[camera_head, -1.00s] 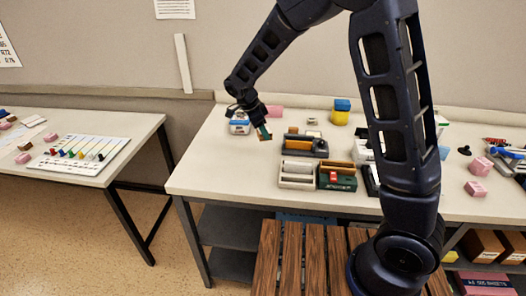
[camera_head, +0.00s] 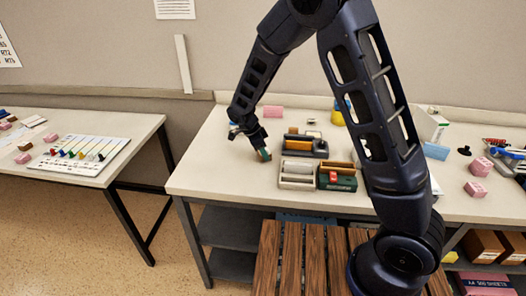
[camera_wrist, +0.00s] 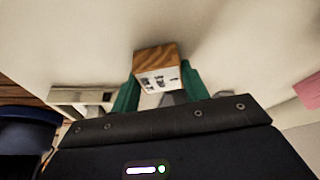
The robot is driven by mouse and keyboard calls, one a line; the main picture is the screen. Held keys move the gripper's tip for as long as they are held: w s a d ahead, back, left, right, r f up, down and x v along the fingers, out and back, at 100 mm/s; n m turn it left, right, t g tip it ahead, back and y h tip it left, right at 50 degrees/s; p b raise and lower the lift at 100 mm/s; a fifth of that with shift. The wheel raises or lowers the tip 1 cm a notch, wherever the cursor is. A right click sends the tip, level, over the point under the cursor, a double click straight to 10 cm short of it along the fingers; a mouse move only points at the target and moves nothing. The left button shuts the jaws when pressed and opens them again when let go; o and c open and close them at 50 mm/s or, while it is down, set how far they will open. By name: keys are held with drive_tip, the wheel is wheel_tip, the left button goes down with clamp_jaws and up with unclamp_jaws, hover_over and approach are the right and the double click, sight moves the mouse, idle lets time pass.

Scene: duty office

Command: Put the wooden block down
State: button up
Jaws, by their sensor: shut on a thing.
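The wooden block (camera_wrist: 157,58) shows in the wrist view with a brown grained top and a pale face carrying dark print. It sits between the two green fingers of my gripper (camera_wrist: 160,82), which is shut on it. In the head view my gripper (camera_head: 263,154) is low over the left part of the white table (camera_head: 225,177), left of the organisers. The block is mostly hidden there behind the fingers. I cannot tell whether the block touches the table top.
A grey two-slot tray (camera_head: 297,174) and a green box (camera_head: 338,180) stand to the right of my gripper. A dark grey organiser (camera_head: 318,149) is behind them. The table's front left is clear.

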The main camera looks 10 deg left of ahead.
drive_tip(key=shift+f, duration=0.1)
drive_tip(key=o, duration=1)
drive_tip(key=v, duration=1.2)
